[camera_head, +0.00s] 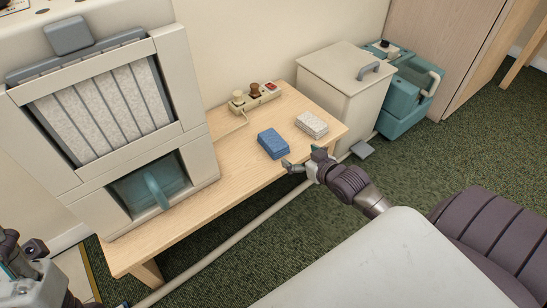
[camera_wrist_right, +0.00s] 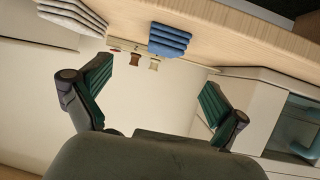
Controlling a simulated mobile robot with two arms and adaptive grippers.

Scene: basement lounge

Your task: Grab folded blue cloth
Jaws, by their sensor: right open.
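The folded blue cloth (camera_head: 273,143) lies on the wooden table (camera_head: 205,212), left of a folded white cloth (camera_head: 312,124). My right gripper (camera_head: 304,160) is at the table's front edge, close to the blue cloth on its right front side and apart from it. In the right wrist view the gripper (camera_wrist_right: 155,95) is open with nothing between its fingers. The blue cloth (camera_wrist_right: 169,40) shows there beyond the fingertips, near the top middle. Part of my left arm shows at the lower left of the head view, but its fingers cannot be made out.
A large cream machine (camera_head: 190,150) with a teal window stands on the table's left. A power strip (camera_head: 254,98) with plugs lies at the back. A white lidded bin (camera_head: 345,85) and a teal machine (camera_head: 405,95) stand to the right. A pale pipe (camera_head: 240,238) runs along the front.

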